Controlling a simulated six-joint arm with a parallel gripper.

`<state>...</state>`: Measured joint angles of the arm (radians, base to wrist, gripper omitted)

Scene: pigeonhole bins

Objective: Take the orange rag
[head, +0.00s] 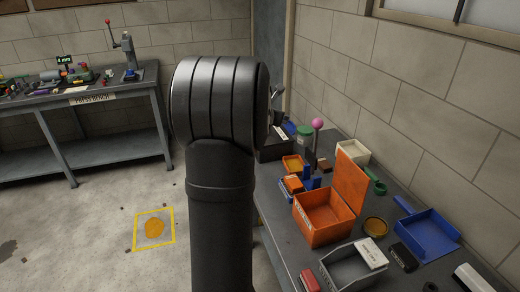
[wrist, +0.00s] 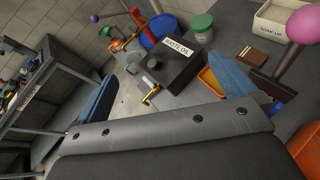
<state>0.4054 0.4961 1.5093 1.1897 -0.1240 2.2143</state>
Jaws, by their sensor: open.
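I cannot clearly make out the orange rag. A small orange piece (head: 292,184) sits on the right bench, too small to identify. My gripper (wrist: 163,80) is open, its two blue fingers wide apart, with nothing seen between them. It is above the far end of the right bench, over the black waste oil bin (wrist: 175,62). In the head view my arm hides most of it.
The right bench holds an orange box (head: 318,222) with a raised lid, an orange tray (wrist: 211,82), a blue dustpan-like tray (head: 428,233), a grey bin (head: 340,275) and a pink ball on a post (head: 317,124). The press bench (head: 90,99) stands far left. Floor between is mostly clear.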

